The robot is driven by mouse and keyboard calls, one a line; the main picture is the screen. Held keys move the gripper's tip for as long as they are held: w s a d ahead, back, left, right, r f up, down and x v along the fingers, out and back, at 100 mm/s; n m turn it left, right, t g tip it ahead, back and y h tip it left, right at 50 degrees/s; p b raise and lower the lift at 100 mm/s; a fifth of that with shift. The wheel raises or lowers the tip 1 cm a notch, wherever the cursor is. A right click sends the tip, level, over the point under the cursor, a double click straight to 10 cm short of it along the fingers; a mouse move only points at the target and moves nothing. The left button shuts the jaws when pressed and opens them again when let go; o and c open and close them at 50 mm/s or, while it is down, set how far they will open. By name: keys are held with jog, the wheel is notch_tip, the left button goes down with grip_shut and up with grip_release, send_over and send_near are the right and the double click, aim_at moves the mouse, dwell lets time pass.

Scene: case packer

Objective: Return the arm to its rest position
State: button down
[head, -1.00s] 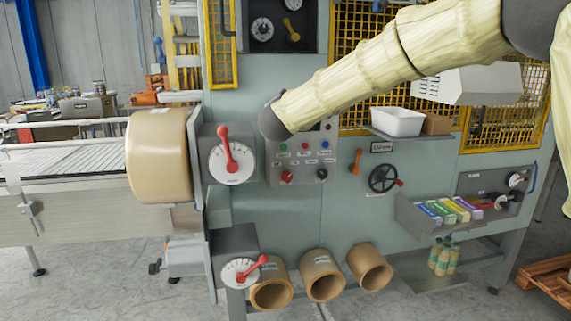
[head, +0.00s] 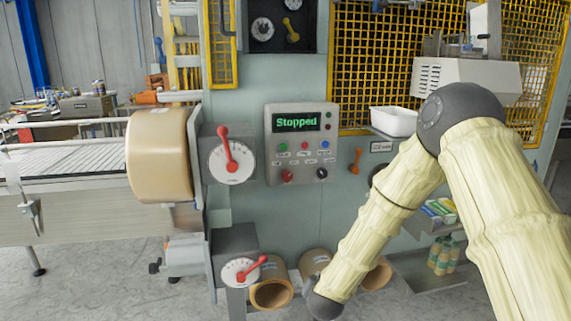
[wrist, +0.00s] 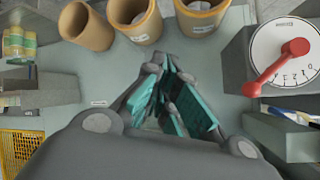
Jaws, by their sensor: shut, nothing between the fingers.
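My arm, in a pale cream sleeve, crosses the right side of the head view and bends down to the left. Its dark end sits in front of the brown rolls low on the machine; the fingers do not show there. In the wrist view my gripper (wrist: 172,98) is shut and empty, with teal finger pads together. The control panel (head: 301,145) is in plain sight, and its green display (head: 297,122) reads "Stopped".
Brown rolls (head: 271,290) stick out low on the machine, close to my arm's end. Two dials with red pointers (head: 231,162) (head: 243,270) are to the left. A white bin (head: 393,121) stands on a shelf behind my arm. Open floor lies in front.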

jog(key=s+d+f+n+g, duration=0.1)
jog(key=s+d+f+g, duration=0.2)
jog(key=s+f, duration=0.7)
jog(key=s+d+f+n+g, duration=0.15)
jog(key=s+d+f, duration=0.25)
jog(key=s+f, duration=0.7)
jog(key=s+d+f+g, duration=0.1)
jog(key=s+d+g, duration=0.1)
jog(key=s, duration=0.7)
jog(key=s+d+f+g, duration=0.1)
jog(key=s+d+g, duration=0.1)
jog(key=s, duration=0.8)
jog(key=s+d+f+n+g, duration=0.1)
jog(key=s+d+f+g, duration=0.1)
jog(key=s, duration=0.8)
jog(key=shift+s+d+g, duration=0.2)
jog(key=shift+d+g, duration=0.15)
jog(key=shift+d, duration=0.05)
jog(key=shift+d, duration=0.1)
